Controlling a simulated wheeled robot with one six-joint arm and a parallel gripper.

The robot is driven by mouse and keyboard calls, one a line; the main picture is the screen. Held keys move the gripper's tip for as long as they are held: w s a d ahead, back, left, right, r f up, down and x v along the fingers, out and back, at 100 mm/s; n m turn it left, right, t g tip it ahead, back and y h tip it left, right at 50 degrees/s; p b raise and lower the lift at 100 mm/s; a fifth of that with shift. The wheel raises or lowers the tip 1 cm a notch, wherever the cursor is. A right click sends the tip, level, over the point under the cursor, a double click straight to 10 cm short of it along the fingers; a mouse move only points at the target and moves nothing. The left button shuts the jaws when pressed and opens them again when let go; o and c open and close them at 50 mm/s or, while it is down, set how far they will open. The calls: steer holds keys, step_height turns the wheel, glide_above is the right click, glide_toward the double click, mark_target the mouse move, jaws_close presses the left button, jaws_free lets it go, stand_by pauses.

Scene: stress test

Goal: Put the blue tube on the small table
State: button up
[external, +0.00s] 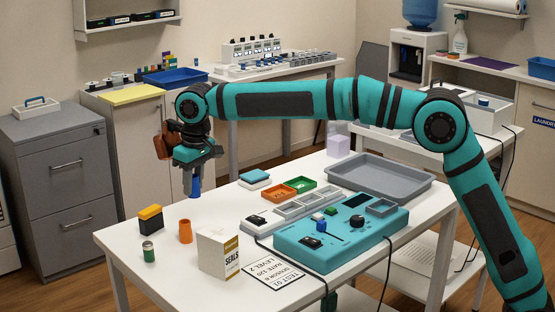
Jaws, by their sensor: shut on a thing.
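A blue tube (196,186) hangs upright below my gripper (193,168). My gripper is shut on its upper part, which the fingers hide. The tube shows above the left back part of the white table (180,271) in front of me; its exact height over the top is hard to tell. I cannot tell from this view which table is the small one. A smaller white table (440,143) stands behind at the right.
An orange cylinder (185,231), a green can (148,252), a yellow-black block (150,218) and a SEALS box (218,253) stand at the table's left. A teal device (335,255) and grey tray (425,190) fill the right.

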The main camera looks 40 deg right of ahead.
steer(key=s+a+f+n, duration=0.1)
steer(key=s+a, duration=0.4)
steer(key=s+a+f+n, duration=0.1)
steer(key=s+a, duration=0.4)
steer(key=a, duration=0.1)
steer(key=s+a+f+n, duration=0.1)
steer(key=s+a+f, duration=0.1)
steer(key=s+a, duration=0.3)
steer(key=shift+s+a, duration=0.3)
steer(key=shift+s, duration=0.1)
steer(key=s+a+f+n, duration=0.2)
steer(key=s+a, duration=0.3)
steer(key=s, duration=0.7)
steer(key=s+a+f+n, duration=0.3)
steer(key=s+a, duration=0.3)
steer(key=s, duration=0.6)
steer(key=s+a+f+n, duration=0.2)
steer(key=s+a, duration=0.3)
steer(key=s, duration=0.6)
steer(key=s+f+n+g+y, duration=0.1)
steer(key=s+f+n, duration=0.1)
steer(key=s, duration=1.5)
steer(key=shift+s+a+f+n, duration=0.3)
steer(key=shift+s+a+f, duration=0.05)
steer(key=shift+f, duration=0.45)
steer(key=shift+r, duration=0.1)
